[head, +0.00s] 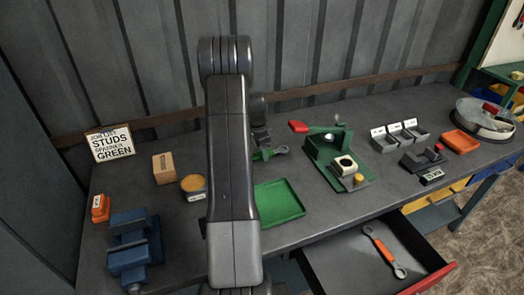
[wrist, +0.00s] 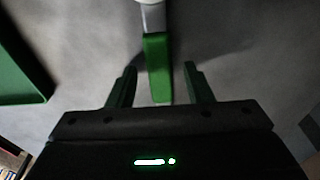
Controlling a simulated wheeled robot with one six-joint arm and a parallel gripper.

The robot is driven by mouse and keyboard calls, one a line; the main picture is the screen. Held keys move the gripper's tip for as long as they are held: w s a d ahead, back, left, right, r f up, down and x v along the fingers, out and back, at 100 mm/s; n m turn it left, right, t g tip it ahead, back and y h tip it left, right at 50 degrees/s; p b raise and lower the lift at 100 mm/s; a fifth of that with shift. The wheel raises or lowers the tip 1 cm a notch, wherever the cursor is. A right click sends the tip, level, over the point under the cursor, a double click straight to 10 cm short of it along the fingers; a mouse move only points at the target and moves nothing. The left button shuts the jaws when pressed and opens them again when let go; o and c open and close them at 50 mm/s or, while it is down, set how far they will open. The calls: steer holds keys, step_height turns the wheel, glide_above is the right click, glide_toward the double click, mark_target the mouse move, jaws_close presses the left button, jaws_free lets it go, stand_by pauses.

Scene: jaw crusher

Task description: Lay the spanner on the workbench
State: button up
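A green-handled spanner (wrist: 157,68) lies on the grey workbench (wrist: 90,30) in the wrist view. Its handle end reaches between the two fingers of my gripper (wrist: 160,86), with a gap on both sides. My gripper is open. In the head view the spanner's grey head (head: 282,150) shows just right of my arm, behind the green tray; my arm hides much around it. A second spanner with an orange handle (head: 383,250) lies in the open drawer (head: 345,268) below the workbench (head: 330,215). A sign (head: 112,144) reads "JOB LIST STUDS SPANNER GREEN".
A green tray (head: 278,202) is in front of the spanner. A blue vice (head: 132,245) and a cardboard box (head: 163,168) are left.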

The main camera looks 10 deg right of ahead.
mark_target(259, 154)
step_height(259, 154, up, 12)
steer(key=a+b, duration=0.1)
steer(key=shift+s+a+r, duration=0.15)
steer(key=shift+a, duration=0.05)
stand_by(0.4)
stand_by(1.4)
